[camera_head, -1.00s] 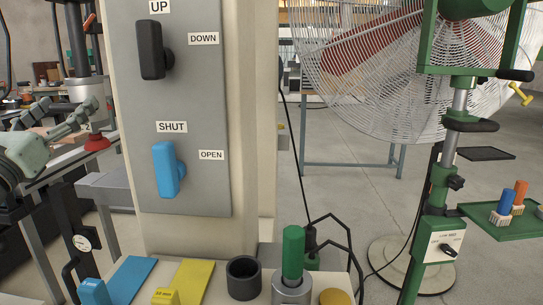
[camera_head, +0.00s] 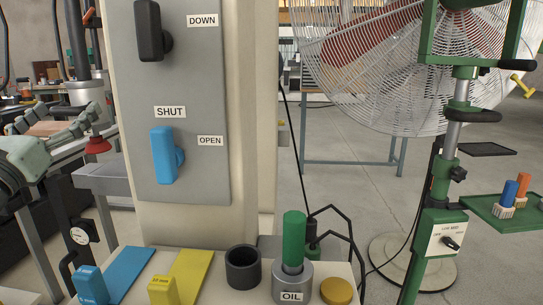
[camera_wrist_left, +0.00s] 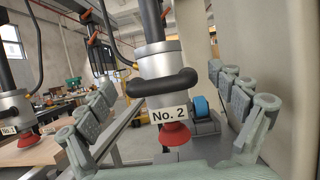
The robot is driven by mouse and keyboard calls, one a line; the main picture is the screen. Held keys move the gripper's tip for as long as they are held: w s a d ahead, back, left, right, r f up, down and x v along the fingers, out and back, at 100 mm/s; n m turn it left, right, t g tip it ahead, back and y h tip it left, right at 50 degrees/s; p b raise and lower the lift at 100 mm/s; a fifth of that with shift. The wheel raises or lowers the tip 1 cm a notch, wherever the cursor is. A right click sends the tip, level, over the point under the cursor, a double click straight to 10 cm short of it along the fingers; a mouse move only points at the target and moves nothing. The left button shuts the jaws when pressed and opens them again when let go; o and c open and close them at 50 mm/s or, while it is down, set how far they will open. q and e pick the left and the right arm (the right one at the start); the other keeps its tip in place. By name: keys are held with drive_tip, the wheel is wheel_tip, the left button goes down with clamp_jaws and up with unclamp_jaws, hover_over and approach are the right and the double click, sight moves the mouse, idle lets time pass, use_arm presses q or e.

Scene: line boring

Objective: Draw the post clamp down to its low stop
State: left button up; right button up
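The unit labelled No. 2, which I take to be the post clamp, hangs on a dark post. In the left wrist view it has a silver body, a black handle bar (camera_wrist_left: 163,84) and a red pad (camera_wrist_left: 174,136). Its silver body (camera_head: 86,93) and red pad (camera_head: 97,145) show at the left of the head view. My left gripper (camera_head: 92,122) is open and empty. In the left wrist view its jointed fingers (camera_wrist_left: 168,122) stand apart on either side of the unit, with the bar between them farther off. My right gripper is not in view.
A grey panel (camera_head: 195,80) on a cream column carries a black lever (camera_head: 150,30) and a blue lever (camera_head: 165,155). A cream ledge below holds a black cup (camera_head: 243,267) and an OIL pot (camera_head: 292,281). A green stand (camera_head: 437,215) is at right.

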use_arm(q)
drive_tip(key=shift+s+a+f+b, duration=0.1)
drive_tip(key=shift+s+f+b, duration=0.3)
drive_tip(key=shift+b, duration=0.1)
drive_tip(key=shift+b+v, duration=0.6)
drive_tip(key=shift+v, duration=0.3)
drive_tip(key=shift+s, duration=0.2)
drive_tip(key=shift+v, duration=2.25)
drive_tip(key=shift+s+r, duration=0.1)
drive_tip(key=shift+r, duration=0.05)
drive_tip(key=shift+p, duration=0.45)
